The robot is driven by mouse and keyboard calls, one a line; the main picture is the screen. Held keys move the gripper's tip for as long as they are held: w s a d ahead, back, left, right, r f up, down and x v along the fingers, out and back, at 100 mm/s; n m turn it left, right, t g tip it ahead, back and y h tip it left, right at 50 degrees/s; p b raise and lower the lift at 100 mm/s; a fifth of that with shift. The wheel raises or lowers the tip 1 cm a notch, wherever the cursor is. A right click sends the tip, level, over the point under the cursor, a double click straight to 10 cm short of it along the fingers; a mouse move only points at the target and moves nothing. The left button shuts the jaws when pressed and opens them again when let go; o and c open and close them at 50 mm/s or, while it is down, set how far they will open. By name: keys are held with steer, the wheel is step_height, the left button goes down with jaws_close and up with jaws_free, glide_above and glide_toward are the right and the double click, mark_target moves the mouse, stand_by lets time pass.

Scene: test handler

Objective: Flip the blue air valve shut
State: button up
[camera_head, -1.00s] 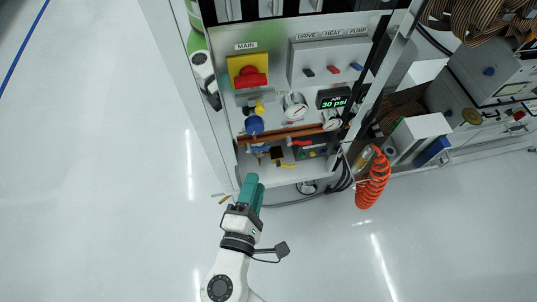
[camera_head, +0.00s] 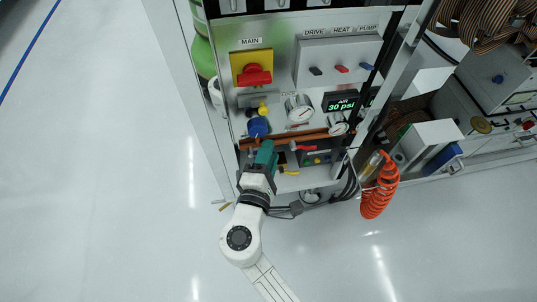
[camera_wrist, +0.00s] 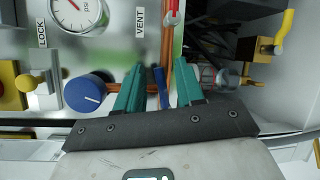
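The blue air valve lever (camera_wrist: 159,80) shows in the wrist view as a narrow blue handle beside a copper pipe. It appears between the two teal fingers of my gripper (camera_wrist: 160,86), which are spread apart. The gap shows on both sides, so the fingers do not look closed on it. I cannot tell how deep the lever sits between them. In the head view my gripper (camera_head: 266,150) is at the lower panel, just under the copper pipe, and hides the lever. The air display (camera_head: 341,105) reads 30 psi.
A round blue knob (camera_wrist: 88,93) sits close left of the fingers, below a gauge (camera_wrist: 77,12). An orange coiled hose (camera_head: 380,187) hangs right of my arm. Open floor lies left.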

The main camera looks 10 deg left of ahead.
steer(key=shift+c, duration=0.3)
jaws_close()
steer(key=shift+d+f+m+g+y, duration=0.1)
steer(key=shift+f+m+g+y, duration=0.45)
steer(key=shift+m, duration=0.65)
steer(key=shift+o, duration=0.3)
jaws_free()
